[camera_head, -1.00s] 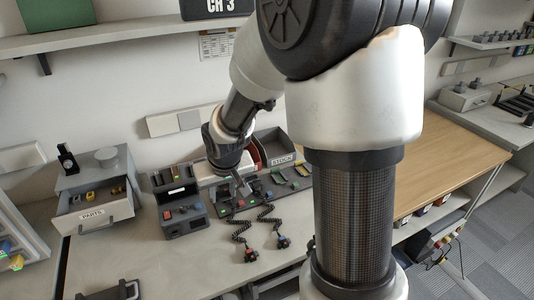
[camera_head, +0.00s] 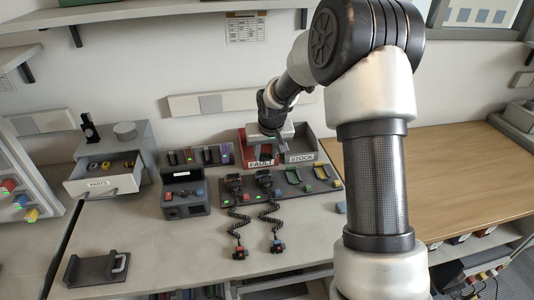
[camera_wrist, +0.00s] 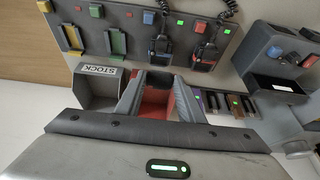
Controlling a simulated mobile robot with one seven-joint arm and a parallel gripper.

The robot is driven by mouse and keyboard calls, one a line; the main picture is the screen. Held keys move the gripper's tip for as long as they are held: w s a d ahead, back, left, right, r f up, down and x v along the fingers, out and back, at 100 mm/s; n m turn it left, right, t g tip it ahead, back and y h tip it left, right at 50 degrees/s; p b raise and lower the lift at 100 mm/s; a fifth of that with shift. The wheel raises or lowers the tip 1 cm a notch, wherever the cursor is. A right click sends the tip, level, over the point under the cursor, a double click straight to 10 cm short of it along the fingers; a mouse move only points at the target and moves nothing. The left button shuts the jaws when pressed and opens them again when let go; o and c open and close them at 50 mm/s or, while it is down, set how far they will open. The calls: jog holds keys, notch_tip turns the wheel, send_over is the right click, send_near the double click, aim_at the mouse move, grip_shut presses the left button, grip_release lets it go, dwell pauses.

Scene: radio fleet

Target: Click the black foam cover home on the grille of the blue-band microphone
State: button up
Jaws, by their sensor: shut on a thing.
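My gripper (camera_head: 268,146) is over the red FAULT bin (camera_head: 258,161) at the back of the bench. In the wrist view my gripper (camera_wrist: 160,88) is shut on a small black piece (camera_wrist: 159,81), which looks like the foam cover; the red bin lies below. Two dark microphones with coiled cords lie on the grey tray: the left one (camera_head: 234,186) and the right one (camera_head: 264,181). They also show in the wrist view, apart from my gripper.
The grey STOCK bin (camera_head: 304,150) stands right beside the FAULT bin. A grey unit (camera_head: 184,198) with a green light stands left of the tray (camera_head: 300,201). An open PARTS drawer (camera_head: 103,183) is further left. The wooden worktop (camera_head: 450,175) at right is bare.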

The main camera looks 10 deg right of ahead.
jog(key=w+f, duration=0.2)
jog(key=w, duration=0.1)
jog(key=shift+w, duration=0.2)
jog(key=shift+b, duration=0.3)
jog(key=b, duration=0.4)
send_over(264, 173)
jog(key=s, duration=0.2)
jog(key=shift+w+f, duration=0.15)
jog(key=shift+f, duration=2.75)
jog(key=shift+f+b, duration=0.85)
jog(key=shift+b, duration=0.1)
jog(key=o, duration=1.1)
jog(key=shift+r, duration=0.1)
